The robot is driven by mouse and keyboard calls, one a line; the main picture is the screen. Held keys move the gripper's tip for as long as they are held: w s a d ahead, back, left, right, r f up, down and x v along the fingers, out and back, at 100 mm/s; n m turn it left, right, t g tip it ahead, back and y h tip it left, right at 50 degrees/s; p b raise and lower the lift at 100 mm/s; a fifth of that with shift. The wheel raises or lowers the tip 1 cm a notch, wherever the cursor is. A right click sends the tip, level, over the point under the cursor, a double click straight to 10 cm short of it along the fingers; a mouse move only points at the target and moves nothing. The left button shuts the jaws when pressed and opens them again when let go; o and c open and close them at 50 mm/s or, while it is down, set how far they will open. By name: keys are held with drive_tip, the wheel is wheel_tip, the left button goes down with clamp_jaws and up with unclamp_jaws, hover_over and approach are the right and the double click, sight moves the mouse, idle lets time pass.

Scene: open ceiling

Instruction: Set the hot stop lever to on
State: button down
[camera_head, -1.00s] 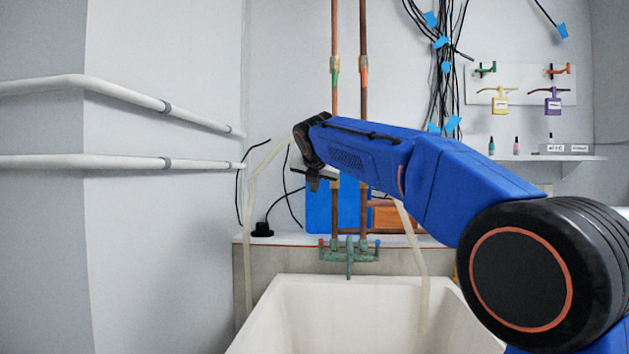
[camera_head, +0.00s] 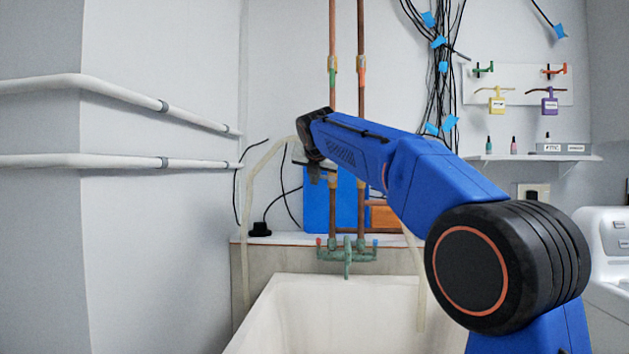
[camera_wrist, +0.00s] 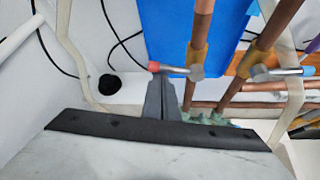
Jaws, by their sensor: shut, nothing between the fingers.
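The hot stop lever (camera_wrist: 174,69), silver with a red tip, lies crosswise at the left copper pipe (camera_wrist: 203,22) in the wrist view. My gripper (camera_wrist: 161,82) is shut and empty, with its fingertips just below the lever's red-tipped end. I cannot tell whether they touch. A second silver lever with a bluish tip (camera_wrist: 262,73) sits at the right copper pipe (camera_wrist: 270,28). In the head view my gripper (camera_head: 314,176) hangs in front of a blue panel, and my arm hides both stop levers.
A green faucet (camera_head: 347,256) is above a white sink (camera_head: 300,300). A pale hose (camera_head: 249,220) hangs at the left. White pipes (camera_head: 130,162) run along the left wall. Dark cables (camera_head: 437,90) hang on the back wall. A shelf (camera_head: 535,158) and a white appliance (camera_head: 610,260) are at the right.

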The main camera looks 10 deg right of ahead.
drive_tip(key=shift+r+m+y, duration=0.35)
drive_tip(key=shift+m+y, duration=0.05)
drive_tip(key=d+r+m+t+y, duration=0.1)
drive_tip(key=m, duration=0.1)
drive_tip(key=d+r+m+t+y, duration=0.1)
drive_tip(key=m+t+y, duration=0.1)
drive_tip(key=m, duration=0.1)
drive_tip(key=s+d+r+m+t+y, duration=0.1)
drive_tip(key=r+m, duration=0.1)
drive_tip(key=shift+s+d+y, duration=0.1)
drive_tip(key=shift+d+y, duration=0.3)
idle(0.7)
drive_tip(key=shift+s+d+r, duration=0.1)
drive_tip(key=shift+s+d, duration=0.05)
drive_tip(key=shift+d, duration=0.3)
idle(0.4)
drive_tip(key=shift+a, duration=0.15)
drive_tip(key=s+a, duration=0.1)
drive_tip(key=s, duration=0.8)
drive_tip(key=shift+s+a, duration=0.15)
drive_tip(key=shift+a, duration=0.15)
